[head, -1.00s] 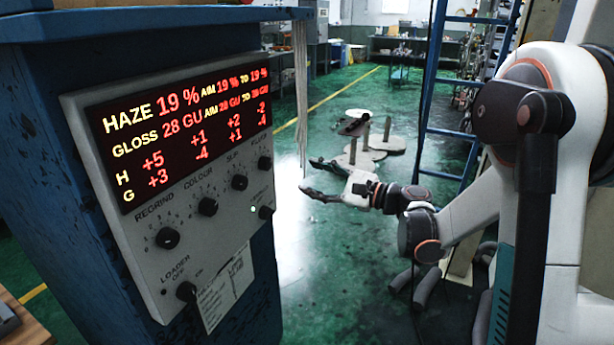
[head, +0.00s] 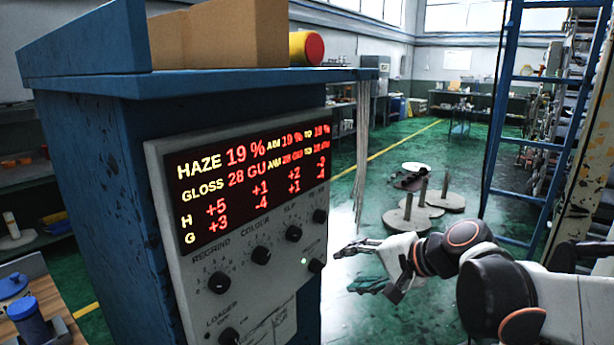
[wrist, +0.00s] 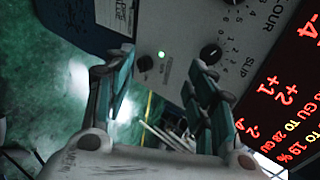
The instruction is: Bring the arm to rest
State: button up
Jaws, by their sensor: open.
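My gripper (head: 368,266) is open and empty in the head view, just right of the control panel's lower right corner. My white and black arm reaches in from the right. The grey control panel (head: 290,262) is on the blue cabinet (head: 115,190) and has a lit display (head: 255,175) reading haze 19 % and gloss 28 GU. In the wrist view the two fingers (wrist: 160,95) are spread, with the panel (wrist: 165,25) beyond them. A green light (wrist: 161,54) and a black knob (wrist: 210,54) show between and beside the fingertips. No object is between the fingers.
A red and yellow roll (head: 306,48) and cardboard (head: 225,35) sit on the cabinet top. Round bases with posts (head: 412,215) stand on the green floor behind my gripper. A blue ladder frame (head: 497,120) stands at right. A blue container (head: 28,318) is at lower left.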

jog(key=s+d+f+n+h, duration=0.2)
jog(key=s+d+n+h, duration=0.2)
jog(key=s, duration=0.5)
jog(key=s+d+f+n+h, duration=0.3)
jog(key=s+d+n, duration=0.1)
jog(key=s, duration=0.6)
jog(key=shift+s+d+n+g+h, duration=0.25)
jog(key=shift+n+g+h, duration=0.15)
jog(key=shift+n, duration=0.1)
